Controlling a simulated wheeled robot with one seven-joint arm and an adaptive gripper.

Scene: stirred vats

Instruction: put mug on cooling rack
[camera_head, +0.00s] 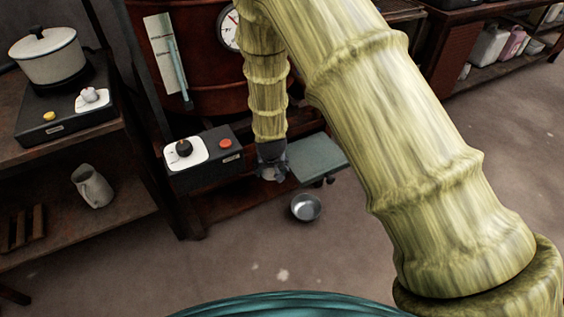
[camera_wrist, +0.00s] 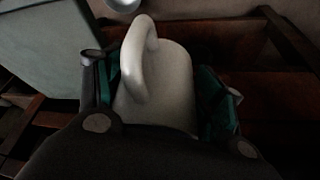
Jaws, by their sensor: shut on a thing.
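My gripper (camera_head: 271,165) hangs low beside the red vat stand in the head view. In the wrist view my gripper (camera_wrist: 162,80) is shut on a white mug (camera_wrist: 172,88), with its teal-lined fingers on both sides of the body. The mug's curved handle faces the camera. In the head view the held mug is mostly hidden by my gripper. I cannot clearly identify a cooling rack; a slatted wooden piece (camera_head: 24,229) lies on the lower left shelf.
A grey-green platform (camera_head: 319,157) is right of my gripper. A metal bowl (camera_head: 305,207) sits on the floor. A control box (camera_head: 204,157) is to the left. A pale jug (camera_head: 92,187) and a pot (camera_head: 46,57) are on the left shelving. Front floor is open.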

